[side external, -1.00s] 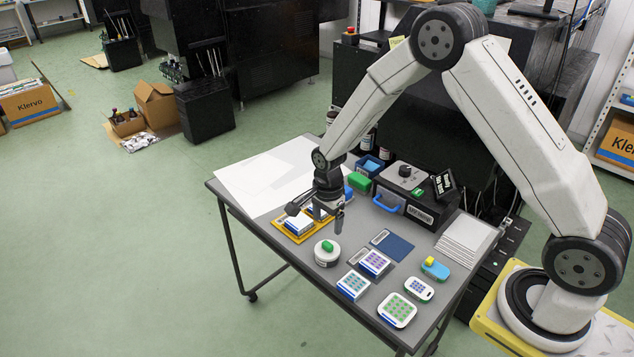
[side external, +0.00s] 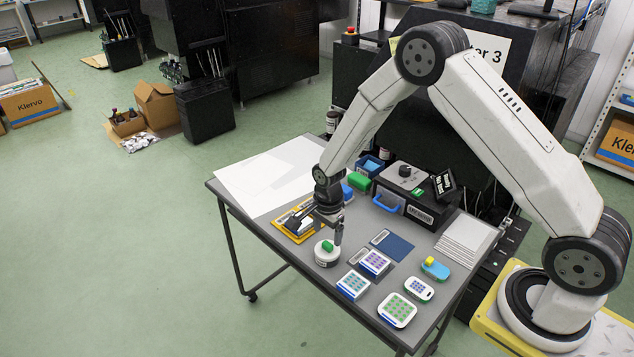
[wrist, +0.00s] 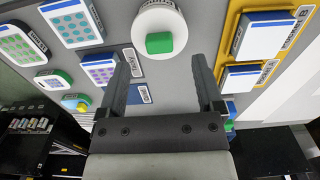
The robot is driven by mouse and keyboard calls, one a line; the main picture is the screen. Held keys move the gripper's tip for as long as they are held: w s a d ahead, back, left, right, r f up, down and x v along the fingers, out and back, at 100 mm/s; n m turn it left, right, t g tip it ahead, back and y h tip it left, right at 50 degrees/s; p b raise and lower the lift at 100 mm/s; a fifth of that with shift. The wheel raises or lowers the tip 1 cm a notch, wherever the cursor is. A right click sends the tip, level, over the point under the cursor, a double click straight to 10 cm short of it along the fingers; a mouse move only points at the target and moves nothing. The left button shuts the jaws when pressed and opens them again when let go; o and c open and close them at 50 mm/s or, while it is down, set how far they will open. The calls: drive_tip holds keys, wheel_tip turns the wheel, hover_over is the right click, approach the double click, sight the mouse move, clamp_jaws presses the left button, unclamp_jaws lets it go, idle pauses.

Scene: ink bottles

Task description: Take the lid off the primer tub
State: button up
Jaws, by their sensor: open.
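The primer tub (side external: 327,259) is a short round white-grey tub standing on the table, with its lid on. The lid has a green block-shaped knob (side external: 327,245) on top. In the wrist view the round lid (wrist: 159,17) shows at the top middle, with the green knob (wrist: 159,43) near its edge. My gripper (side external: 337,237) is just above and beside the tub in the side view. In the wrist view my gripper (wrist: 164,65) is open, its fingers pointing toward the lid with nothing between them. I cannot tell the exact gap to the knob.
A yellow tray (side external: 278,223) with blue-white boxes lies left of the tub. Several button-topped boxes (side external: 353,285) stand to the right. A dark blue mat (side external: 398,248) and a black case (side external: 415,200) with a blue handle are behind. White sheets (side external: 265,180) cover the table's left end.

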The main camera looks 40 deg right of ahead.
sight(328, 243)
drive_tip(key=shift+f, duration=1.95)
clamp_jaws()
